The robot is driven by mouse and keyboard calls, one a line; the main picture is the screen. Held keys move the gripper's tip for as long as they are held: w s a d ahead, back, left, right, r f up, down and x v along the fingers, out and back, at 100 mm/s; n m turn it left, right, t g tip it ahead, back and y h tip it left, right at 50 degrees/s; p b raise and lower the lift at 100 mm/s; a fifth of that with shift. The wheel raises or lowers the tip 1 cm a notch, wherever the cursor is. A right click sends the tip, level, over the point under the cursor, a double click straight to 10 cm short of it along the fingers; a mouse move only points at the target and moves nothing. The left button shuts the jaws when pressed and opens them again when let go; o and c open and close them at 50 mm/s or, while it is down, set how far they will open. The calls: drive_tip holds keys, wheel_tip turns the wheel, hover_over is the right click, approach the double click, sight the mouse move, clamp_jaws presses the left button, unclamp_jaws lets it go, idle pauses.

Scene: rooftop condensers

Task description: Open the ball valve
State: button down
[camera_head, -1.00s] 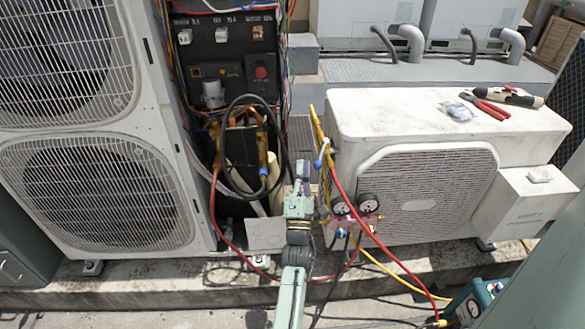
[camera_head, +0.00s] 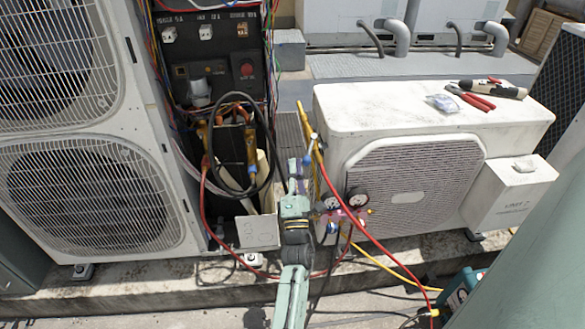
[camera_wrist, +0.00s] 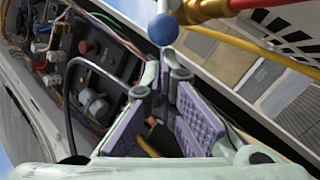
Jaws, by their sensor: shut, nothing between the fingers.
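The ball valve's lever ends in a round blue knob (camera_wrist: 163,29), near the top of the wrist view. Its grey stem rises out of the top of that picture beside a brass and red fitting (camera_wrist: 195,10).
The open electrical panel (camera_head: 210,55) with loose wires and a black cable loop is left of my gripper. The gauge manifold (camera_head: 345,208) and a red hose (camera_head: 375,245) are close on the right. The white condenser (camera_head: 400,150) carries pliers (camera_head: 470,98) on top.

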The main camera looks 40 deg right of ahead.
drive_tip(key=shift+s+d+f+n+t+y, duration=0.1)
drive_tip(key=shift+s+d+n+t+y, duration=0.1)
drive_tip(key=shift+n+t+y, duration=0.2)
drive_tip(key=shift+s+d+f+n+t+y, duration=0.15)
drive_tip(key=shift+n+t+y, duration=0.15)
drive_tip(key=shift+n+y, duration=0.2)
drive_tip(key=shift+s+d+f+n+t+y+b, duration=0.15)
drive_tip(key=shift+s+d+n+t+y+b, duration=0.4)
drive_tip(key=shift+n+y, duration=1.05)
drive_tip(key=shift+s+d+f+n+t+y+b, duration=0.25)
drive_tip(key=shift+s+d+n+y+b, duration=0.4)
drive_tip(key=shift+n+y+b, duration=0.9)
drive_tip(key=shift+s+d+f+n+t+y+b, duration=0.1)
drive_tip(key=shift+s+d+n+t+y+b, duration=0.3)
drive_tip(key=shift+n+y, duration=1.25)
drive_tip(key=shift+s+d+m+y, duration=0.15)
drive_tip(key=shift+s+m+y, duration=0.1)
drive_tip(key=shift+m+y, duration=0.25)
drive_tip(key=v, duration=1.2)
drive_tip(key=shift+r, duration=0.1)
